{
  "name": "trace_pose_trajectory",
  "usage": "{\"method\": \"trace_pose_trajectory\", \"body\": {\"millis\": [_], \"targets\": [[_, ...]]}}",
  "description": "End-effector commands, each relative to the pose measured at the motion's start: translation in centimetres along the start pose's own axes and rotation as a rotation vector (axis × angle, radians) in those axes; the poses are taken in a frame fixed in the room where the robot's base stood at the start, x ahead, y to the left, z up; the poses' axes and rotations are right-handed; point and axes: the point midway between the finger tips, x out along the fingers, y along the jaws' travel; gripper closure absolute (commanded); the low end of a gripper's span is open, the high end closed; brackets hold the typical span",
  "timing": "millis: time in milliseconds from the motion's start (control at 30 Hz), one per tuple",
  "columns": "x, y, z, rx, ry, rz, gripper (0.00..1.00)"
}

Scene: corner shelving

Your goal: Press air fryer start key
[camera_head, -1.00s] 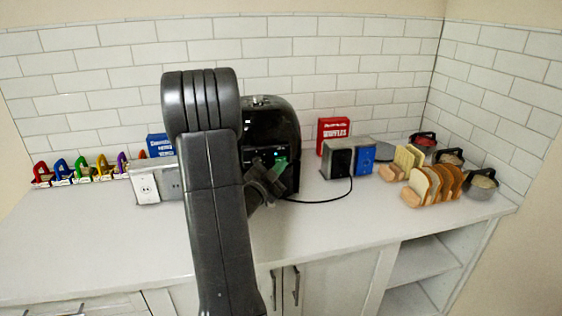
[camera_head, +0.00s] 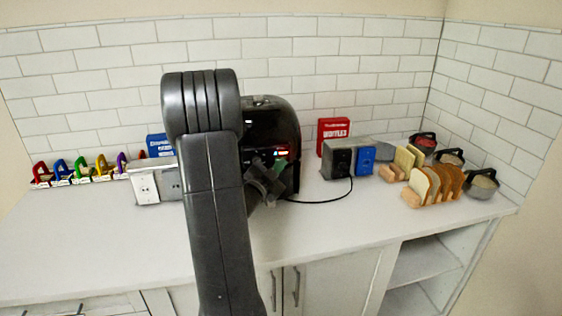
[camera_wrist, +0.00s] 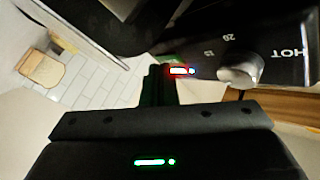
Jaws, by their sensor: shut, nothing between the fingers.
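The black air fryer (camera_head: 275,125) stands on the counter against the tiled wall, partly hidden behind my arm. In the wrist view its dark front panel shows a lit key (camera_wrist: 182,71), white with red and blue edges, beside a round grey knob (camera_wrist: 240,66). The glow also shows small in the head view, reddish-white. My gripper (camera_head: 279,167) is shut and empty at the front of the air fryer. In the wrist view the gripper's dark fingertips (camera_wrist: 158,72) are right beside the lit key. I cannot tell whether they touch it.
A black cable (camera_head: 325,199) runs over the counter to a dark grey box (camera_head: 338,160) next to a blue one. Coloured holders (camera_head: 80,170) stand at the left. The front counter is clear.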

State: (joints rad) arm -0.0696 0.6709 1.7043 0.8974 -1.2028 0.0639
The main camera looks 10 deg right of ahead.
Motion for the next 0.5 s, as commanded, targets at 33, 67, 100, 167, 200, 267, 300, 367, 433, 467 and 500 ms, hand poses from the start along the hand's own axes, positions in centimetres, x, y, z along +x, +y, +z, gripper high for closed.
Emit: {"method": "trace_pose_trajectory", "body": {"millis": [33,67,100,167,200,267,300,367,433,467,500], "targets": [[-0.17,0.16,0.02,0.0,0.0,-0.001,1.0],[-0.27,0.26,-0.02,0.0,-0.001,0.0,1.0],[-0.43,0.38,-0.1,0.0,-0.001,0.0,1.0],[-0.65,0.53,-0.26,0.0,0.0,-0.001,1.0],[-0.77,0.61,-0.38,0.0,0.0,-0.001,1.0],[-0.91,0.7,-0.5,0.0,0.0,-0.001,1.0],[-0.96,0.72,-0.55,0.0,0.0,0.0,1.0],[-0.97,0.7,-0.6,-0.001,-0.001,0.0,1.0],[-0.96,0.68,-0.61,-0.001,-0.001,0.0,1.0],[-0.95,0.68,-0.61,-0.001,-0.001,0.0,1.0],[-0.95,0.68,-0.61,0.0,-0.001,0.0,1.0]]}}
